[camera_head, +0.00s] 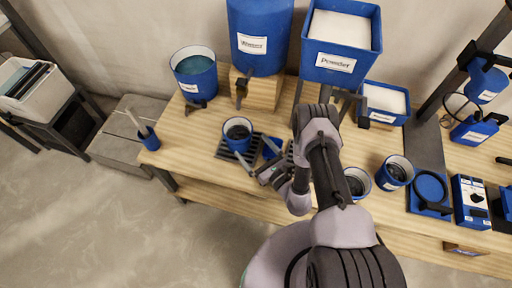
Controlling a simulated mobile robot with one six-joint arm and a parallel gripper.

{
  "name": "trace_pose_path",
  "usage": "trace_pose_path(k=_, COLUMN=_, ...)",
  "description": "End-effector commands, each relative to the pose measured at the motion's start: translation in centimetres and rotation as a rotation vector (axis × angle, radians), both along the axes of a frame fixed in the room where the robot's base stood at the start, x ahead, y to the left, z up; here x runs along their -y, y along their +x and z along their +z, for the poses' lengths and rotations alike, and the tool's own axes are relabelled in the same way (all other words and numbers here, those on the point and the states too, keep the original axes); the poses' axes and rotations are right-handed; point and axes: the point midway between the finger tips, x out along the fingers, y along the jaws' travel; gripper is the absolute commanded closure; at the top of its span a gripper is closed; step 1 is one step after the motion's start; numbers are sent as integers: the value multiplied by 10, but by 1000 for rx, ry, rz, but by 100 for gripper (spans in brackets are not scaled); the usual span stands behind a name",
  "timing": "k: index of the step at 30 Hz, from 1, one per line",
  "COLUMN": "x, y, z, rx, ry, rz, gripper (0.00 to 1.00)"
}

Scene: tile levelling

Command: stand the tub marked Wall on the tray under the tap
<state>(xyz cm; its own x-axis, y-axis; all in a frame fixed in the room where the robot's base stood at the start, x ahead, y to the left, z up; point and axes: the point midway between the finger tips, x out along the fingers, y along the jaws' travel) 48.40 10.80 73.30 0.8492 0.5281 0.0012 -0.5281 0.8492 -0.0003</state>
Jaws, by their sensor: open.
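A blue tub (238,141) with a dark inside stands upright at the dark slatted tray (227,155), in front of the tank with a tap (241,90). I see no readable mark on it. My gripper (251,147) is open, low over the tray, with its fingers pointing at this tub. I cannot tell if they touch it. Another blue tub (392,184) with a white label too small to read stands right of my arm. A third tub (357,193) beside it is partly hidden by my arm. I cannot tell which tub is marked Wall.
A blue bucket of liquid (197,84) stands at the back left. A Powder hopper (338,70) stands above a blue bin of white powder (386,120). A small blue thing (271,148) lies by my gripper. Boxes and a round blue-rimmed plate (430,188) crowd the right.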

Motion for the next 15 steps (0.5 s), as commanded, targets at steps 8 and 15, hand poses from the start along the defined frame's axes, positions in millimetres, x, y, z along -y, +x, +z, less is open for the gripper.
trace_pose_path(k=8, x=-10, y=0, z=53, rx=72, ry=19, rz=132, gripper=0)
trace_pose_path(k=15, x=-95, y=-44, z=276, rx=323, ry=-139, rz=843, gripper=0)
